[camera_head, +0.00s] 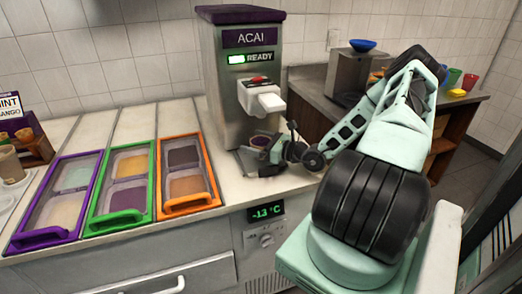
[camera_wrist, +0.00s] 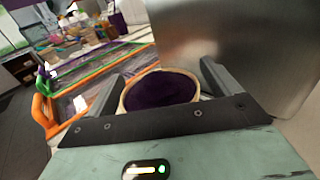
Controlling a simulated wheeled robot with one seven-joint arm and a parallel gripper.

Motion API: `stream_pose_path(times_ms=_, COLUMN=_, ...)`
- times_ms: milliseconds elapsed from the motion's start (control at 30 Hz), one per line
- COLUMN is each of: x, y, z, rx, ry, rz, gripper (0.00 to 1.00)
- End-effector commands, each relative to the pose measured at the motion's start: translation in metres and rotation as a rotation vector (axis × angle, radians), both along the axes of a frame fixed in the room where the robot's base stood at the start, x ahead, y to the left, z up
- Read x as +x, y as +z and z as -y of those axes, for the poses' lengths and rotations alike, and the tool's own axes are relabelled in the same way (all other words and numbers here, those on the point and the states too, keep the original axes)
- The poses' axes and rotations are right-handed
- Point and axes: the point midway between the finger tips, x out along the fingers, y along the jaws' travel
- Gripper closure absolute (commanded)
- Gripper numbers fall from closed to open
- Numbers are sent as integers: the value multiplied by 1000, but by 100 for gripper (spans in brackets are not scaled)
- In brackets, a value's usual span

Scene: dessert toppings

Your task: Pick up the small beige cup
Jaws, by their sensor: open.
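The small beige cup (camera_head: 260,141) stands on the drip tray of the acai machine (camera_head: 248,70), under its spout. In the wrist view the cup (camera_wrist: 123,103) shows its beige rim and a dark purple filling. My gripper (camera_head: 268,156) is at the machine's base, close to the cup. In the wrist view the open fingers of my gripper (camera_wrist: 158,85) stand on the left and right of the cup. The cup's lower part is hidden behind the gripper's body, and I cannot tell whether either finger touches it.
Purple, green and orange framed topping bins (camera_head: 188,172) are set in the counter left of the machine. The machine's spout (camera_head: 268,101) hangs above the cup. A side table (camera_head: 320,92) with a blue bowl (camera_head: 362,45) and coloured cups stands behind my arm.

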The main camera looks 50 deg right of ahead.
Motion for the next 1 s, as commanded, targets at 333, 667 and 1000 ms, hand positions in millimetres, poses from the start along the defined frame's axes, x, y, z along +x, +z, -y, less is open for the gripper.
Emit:
stream_pose_path(times_ms=333, x=0, y=0, z=0, rx=-1, ry=0, rz=0, gripper=64)
stream_pose_path(times_ms=667, x=-1, y=2, z=0, rx=-1, ry=0, rz=0, gripper=64)
stream_pose_path(times_ms=1000, x=-4, y=42, z=-1, rx=-6, ry=0, rz=1, gripper=64)
